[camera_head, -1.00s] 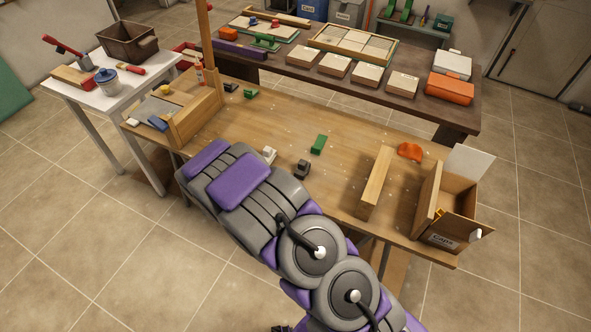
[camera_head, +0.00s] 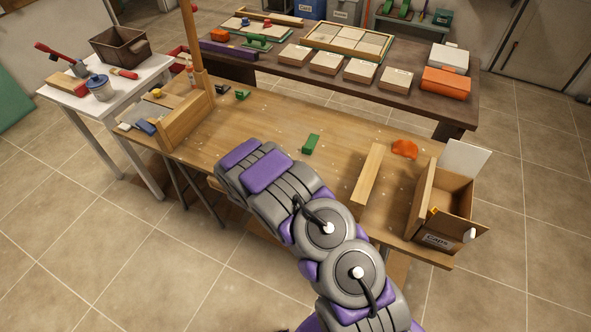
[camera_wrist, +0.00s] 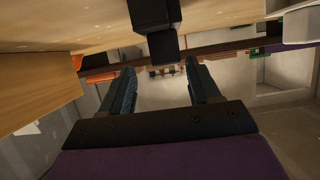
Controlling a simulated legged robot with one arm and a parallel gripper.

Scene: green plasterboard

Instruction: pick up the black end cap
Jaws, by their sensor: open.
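The black end cap (camera_wrist: 156,22) shows at the top middle of the wrist view, against the wooden bench top. It is a dark block with a smaller dark part (camera_wrist: 165,48) below it in the picture. My gripper (camera_wrist: 160,68) is open, with its two fingers apart and nothing between them. The cap is just beyond the fingertips, roughly in line with the gap; I cannot tell whether they touch. In the head view my arm hides the cap and my gripper.
A green piece (camera_head: 310,144) lies on the wooden bench (camera_head: 270,118). A wooden block (camera_head: 368,174), an orange piece (camera_head: 404,149) and an open box labelled "Caps" (camera_head: 437,240) stand to the right. A white object (camera_wrist: 300,25) shows at the wrist view's upper right.

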